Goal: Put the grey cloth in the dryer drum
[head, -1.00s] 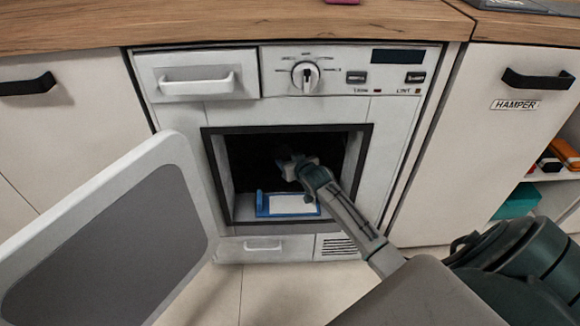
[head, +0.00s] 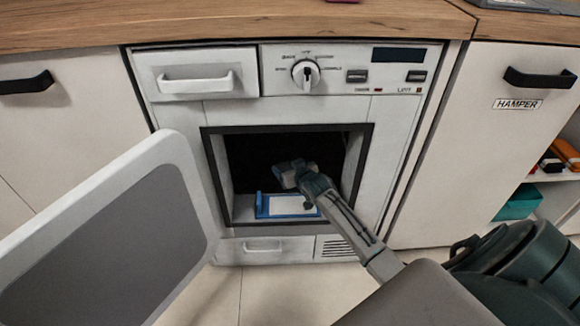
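The dryer stands under the counter with its door (head: 105,245) swung open to the left. The dryer drum opening (head: 212,165) is a dark square recess with a grey frame. My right gripper (head: 284,173) reaches into this opening from the lower right. A small light grey shape shows at its tip, and I cannot tell whether it is the fingers or a bit of cloth. I cannot make out the grey cloth for certain, as the inside of the drum is dark. My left gripper is not in view.
A blue-edged white piece (head: 290,206) lies at the bottom of the opening, below my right gripper. A closed drawer (head: 197,80) and a dial (head: 305,75) are above. The hamper front (head: 520,150) is at the right, beside a shelf with a teal box (head: 517,203).

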